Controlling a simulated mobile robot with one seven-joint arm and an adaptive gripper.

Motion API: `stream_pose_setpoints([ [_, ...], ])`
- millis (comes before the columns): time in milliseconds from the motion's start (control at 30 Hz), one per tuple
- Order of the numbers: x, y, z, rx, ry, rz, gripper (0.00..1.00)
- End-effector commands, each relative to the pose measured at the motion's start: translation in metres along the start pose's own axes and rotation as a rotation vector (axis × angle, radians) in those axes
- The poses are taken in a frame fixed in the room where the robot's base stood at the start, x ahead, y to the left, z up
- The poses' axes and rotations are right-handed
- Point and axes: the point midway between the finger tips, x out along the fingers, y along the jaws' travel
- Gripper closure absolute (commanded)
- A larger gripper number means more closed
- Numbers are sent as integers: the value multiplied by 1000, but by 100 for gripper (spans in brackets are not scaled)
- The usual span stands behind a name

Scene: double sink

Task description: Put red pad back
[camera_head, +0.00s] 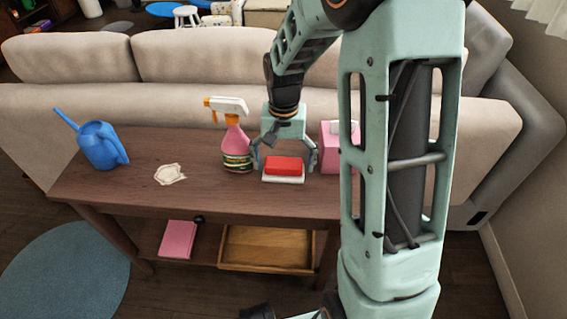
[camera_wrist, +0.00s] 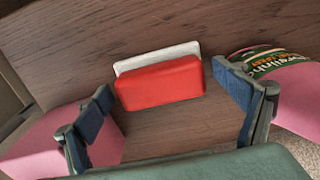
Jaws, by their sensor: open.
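The red pad (camera_head: 284,165) lies on top of a white base (camera_head: 283,178) on the brown wooden table. In the wrist view the red pad (camera_wrist: 160,84) sits between my fingers, with the white base (camera_wrist: 156,56) showing along its far edge. My gripper (camera_head: 286,160) is above the table with its fingers spread to both sides of the pad. In the wrist view my gripper (camera_wrist: 170,105) is open, with clear gaps between each blue fingertip and the pad.
A pink spray bottle (camera_head: 237,145) stands close on the left of my gripper, and a pink tissue box (camera_head: 330,153) on the right. A cloth (camera_head: 169,174) and a blue watering can (camera_head: 100,146) are further left. The lower shelf holds a pink book (camera_head: 178,240) and wooden tray (camera_head: 266,268).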

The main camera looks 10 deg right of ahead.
Motion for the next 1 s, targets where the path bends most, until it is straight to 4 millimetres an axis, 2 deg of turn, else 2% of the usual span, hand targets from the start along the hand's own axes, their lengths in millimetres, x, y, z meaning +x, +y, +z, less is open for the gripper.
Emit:
stream_pose_setpoints([
  [233, -9, 0, -1, 0, 2, -1, 11],
  [700, -103, 0, -1, 0, 4, -1, 11],
  [833, -117, 0, 0, 0, 2, 0, 11],
  [1000, -124, 0, 0, 0, 1, 0, 11],
])
